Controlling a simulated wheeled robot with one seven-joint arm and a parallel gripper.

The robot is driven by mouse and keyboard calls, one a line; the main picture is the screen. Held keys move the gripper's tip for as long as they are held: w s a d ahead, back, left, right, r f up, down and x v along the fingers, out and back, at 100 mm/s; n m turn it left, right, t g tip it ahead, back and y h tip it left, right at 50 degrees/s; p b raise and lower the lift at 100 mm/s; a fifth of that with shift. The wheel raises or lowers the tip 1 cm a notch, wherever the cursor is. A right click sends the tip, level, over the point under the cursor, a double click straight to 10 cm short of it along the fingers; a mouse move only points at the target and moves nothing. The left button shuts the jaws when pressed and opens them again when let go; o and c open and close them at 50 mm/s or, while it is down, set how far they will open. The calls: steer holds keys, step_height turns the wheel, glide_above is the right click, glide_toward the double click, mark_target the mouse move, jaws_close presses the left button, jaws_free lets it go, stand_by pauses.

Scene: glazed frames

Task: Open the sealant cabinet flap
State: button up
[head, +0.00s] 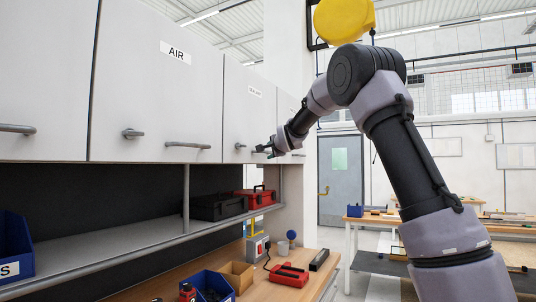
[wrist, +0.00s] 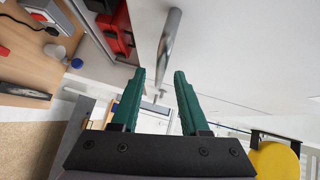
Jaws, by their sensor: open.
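The grey wall cabinet has several flaps with bar handles. The third visible flap (head: 245,118) carries a small label (head: 255,91), too small to read surely; it is closed. It has a knob-like catch (head: 240,146) low on its left. My gripper (head: 266,149) is at this flap's lower edge, by its handle, which it partly hides. In the wrist view my gripper (wrist: 163,73) has its two green fingers apart. A metal bar handle (wrist: 170,40) runs from ahead toward the gap between the fingertips. I cannot tell whether it touches them.
The AIR flap (head: 165,85) to the left is closed, with its own handle (head: 188,145). Below, a shelf holds a black case (head: 217,206) and a red case (head: 256,198). The workbench (head: 150,289) holds blue bins and a red tool (head: 289,275). A yellow round thing (head: 343,18) hangs above my arm.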

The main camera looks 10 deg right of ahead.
steer(key=shift+x, duration=1.45)
steer(key=shift+d, duration=0.1)
jaws_close()
